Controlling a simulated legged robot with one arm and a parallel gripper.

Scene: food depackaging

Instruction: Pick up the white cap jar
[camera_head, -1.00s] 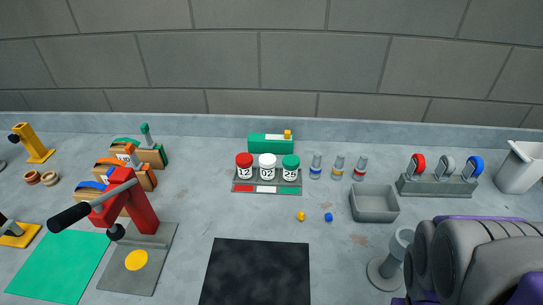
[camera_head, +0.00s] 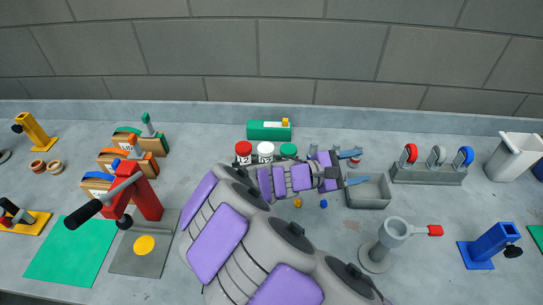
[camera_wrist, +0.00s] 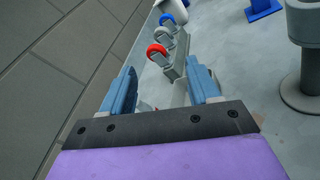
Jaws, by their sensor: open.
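The white cap jar (camera_head: 265,151) stands upright in the middle of a row at the back of the bench, between a red cap jar (camera_head: 243,151) and a green cap jar (camera_head: 288,150). My arm hides the lower parts of the jars and most of their tray. My gripper (camera_head: 357,167) is open and empty, to the right of the white cap jar, pointing right over the area by the grey bin. In the wrist view its two blue fingers (camera_wrist: 162,92) are spread apart. The white cap jar is not seen in the wrist view.
A grey bin (camera_head: 368,203) lies just below my gripper. A rack (camera_head: 428,174) with red, grey and blue handles stands to the right; it also shows in the wrist view (camera_wrist: 171,73). A green box (camera_head: 268,131) stands behind the jars. A grey funnel stand (camera_head: 392,236) is nearer.

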